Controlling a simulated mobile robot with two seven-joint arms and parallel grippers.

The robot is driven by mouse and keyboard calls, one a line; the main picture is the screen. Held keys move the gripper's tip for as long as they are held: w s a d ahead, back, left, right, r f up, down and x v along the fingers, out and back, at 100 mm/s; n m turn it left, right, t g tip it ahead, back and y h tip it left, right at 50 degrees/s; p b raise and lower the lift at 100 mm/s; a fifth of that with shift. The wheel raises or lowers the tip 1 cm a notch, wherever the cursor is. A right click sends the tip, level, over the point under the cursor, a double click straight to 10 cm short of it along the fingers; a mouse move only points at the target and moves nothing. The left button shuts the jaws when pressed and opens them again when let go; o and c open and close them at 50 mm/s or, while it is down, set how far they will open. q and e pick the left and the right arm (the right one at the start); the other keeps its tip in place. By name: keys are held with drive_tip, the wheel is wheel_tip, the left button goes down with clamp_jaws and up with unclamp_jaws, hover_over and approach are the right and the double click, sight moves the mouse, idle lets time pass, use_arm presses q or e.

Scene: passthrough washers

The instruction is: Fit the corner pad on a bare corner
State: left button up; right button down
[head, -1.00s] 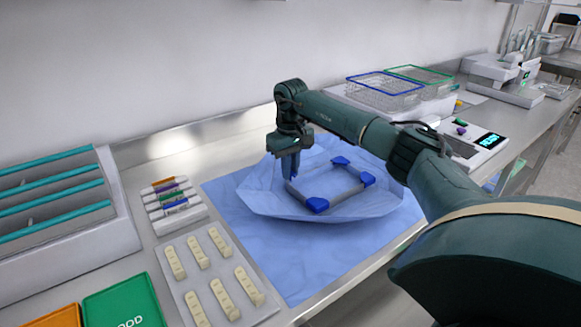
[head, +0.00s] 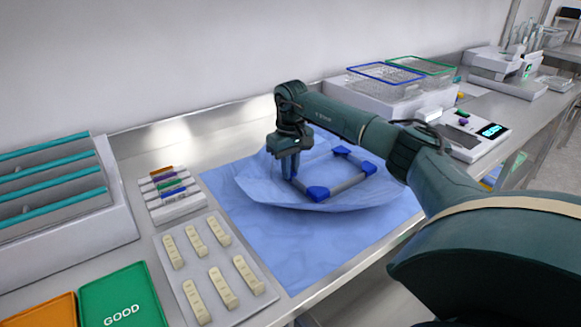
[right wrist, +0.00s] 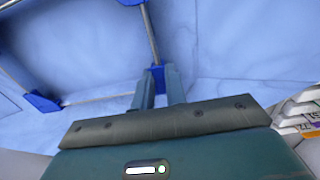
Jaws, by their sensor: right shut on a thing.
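A grey rod frame (head: 348,184) lies on the crumpled blue wrap. Blue corner pads show on its back corner (head: 341,150), right corner (head: 367,168) and front corner (head: 317,193). My right gripper (head: 290,176) points down at the left corner, which its fingers partly hide. In the right wrist view, the fingers (right wrist: 158,88) are shut on a blue corner pad (right wrist: 158,72), at the place where two rods come together. I cannot tell whether this pad is fully seated. My left gripper is not in view.
The blue wrap (head: 255,225) covers the bench middle. A tray of cream pieces (head: 262,285), a small rack of coloured strips (head: 170,194) and a green GOOD bin (head: 122,298) stand left. Wire baskets (head: 385,72) and a scale (head: 470,140) stand back right.

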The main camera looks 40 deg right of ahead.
drive_tip(key=c, duration=1.3)
unclamp_jaws()
drive_tip(key=shift+c, duration=0.2)
wheel_tip(320, 180, up, 13)
drive_tip(key=shift+r, duration=0.1)
